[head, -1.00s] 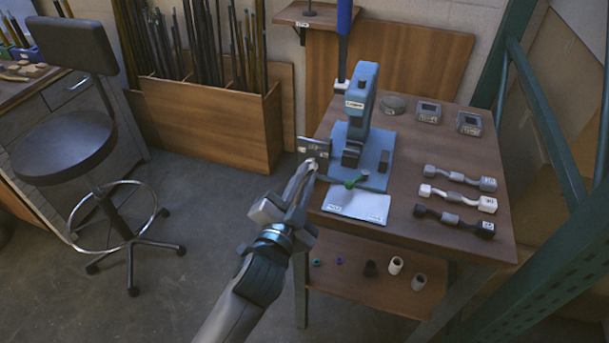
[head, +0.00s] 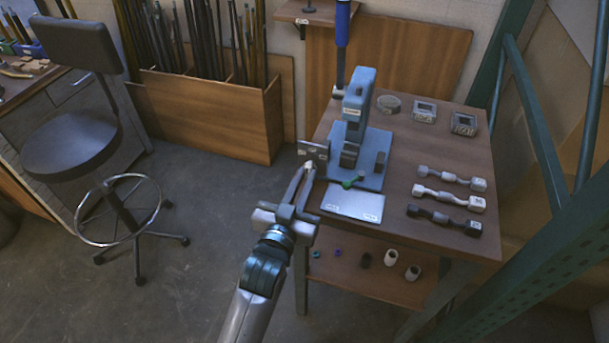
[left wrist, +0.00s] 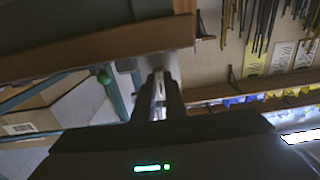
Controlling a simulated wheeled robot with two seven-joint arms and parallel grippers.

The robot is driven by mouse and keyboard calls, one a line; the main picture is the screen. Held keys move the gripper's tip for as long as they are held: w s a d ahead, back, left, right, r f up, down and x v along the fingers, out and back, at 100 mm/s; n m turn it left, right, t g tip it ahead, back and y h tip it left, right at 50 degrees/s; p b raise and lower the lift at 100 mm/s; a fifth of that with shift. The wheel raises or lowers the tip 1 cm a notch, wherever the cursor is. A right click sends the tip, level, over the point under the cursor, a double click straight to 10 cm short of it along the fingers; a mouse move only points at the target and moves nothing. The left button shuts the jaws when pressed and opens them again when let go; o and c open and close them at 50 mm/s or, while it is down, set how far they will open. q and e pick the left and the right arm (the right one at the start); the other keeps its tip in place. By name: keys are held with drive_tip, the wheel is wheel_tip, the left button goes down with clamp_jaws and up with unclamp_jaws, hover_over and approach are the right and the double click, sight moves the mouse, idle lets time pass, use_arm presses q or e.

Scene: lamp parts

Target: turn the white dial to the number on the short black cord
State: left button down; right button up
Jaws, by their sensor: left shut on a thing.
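My left gripper (head: 309,166) reaches to the left edge of the workbench, just below a small grey plate (head: 313,151). It is shut on a small pale piece at its fingertips, which seems to be the white dial; the fingers mostly hide it, and I cannot read its marks. In the left wrist view the fingers (left wrist: 158,95) are close together with something bright between them. The black cord (head: 441,217) lies on the bench at the front right, with a pale tag on its right end block; its number is too small to read. My right gripper is not in view.
A grey cord (head: 450,178) and a white cord (head: 445,196) lie behind the black one. A blue press (head: 358,105) stands on the workbench (head: 410,145), with a white sheet (head: 352,203) in front. A stool (head: 75,141) stands at the left, with clear floor between.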

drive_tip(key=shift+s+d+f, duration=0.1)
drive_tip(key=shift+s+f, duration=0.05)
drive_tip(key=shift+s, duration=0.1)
use_arm(q)
drive_tip(key=c, duration=1.8)
unclamp_jaws()
